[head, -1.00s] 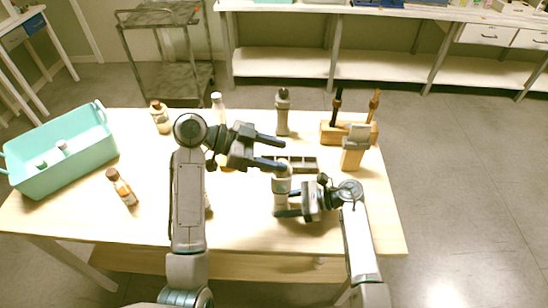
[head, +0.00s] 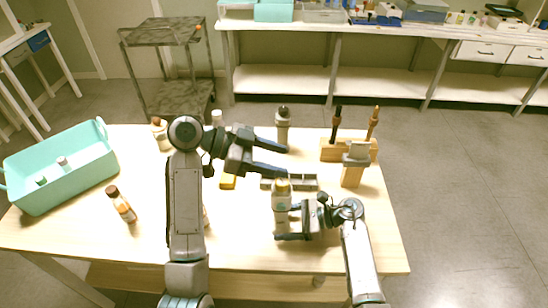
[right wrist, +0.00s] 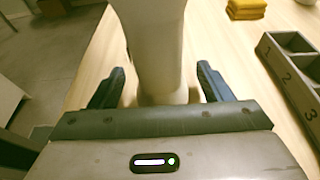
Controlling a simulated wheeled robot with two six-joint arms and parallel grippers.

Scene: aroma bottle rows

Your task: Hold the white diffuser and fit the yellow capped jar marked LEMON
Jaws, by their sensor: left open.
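The white diffuser (head: 281,212) stands upright near the table's front right, with a yellow cap (head: 282,185) on its top. I cannot read a LEMON mark, and the jar's body below the cap is not distinct. In the right wrist view the diffuser (right wrist: 160,55) rises between the fingers of my right gripper (right wrist: 160,88). Table shows on both sides between it and the fingers, so this gripper is open around it. My left gripper (head: 286,160) is open and empty, above and behind the yellow cap.
A compartment tray (head: 305,184), numbered in the wrist view, lies behind the diffuser. A folded yellow cloth (right wrist: 245,8) is near. A wooden rack (head: 330,152), a wooden block (head: 351,176) and a dark-topped bottle (head: 282,125) stand behind. A teal bin (head: 75,183) and amber bottle (head: 122,205) are left.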

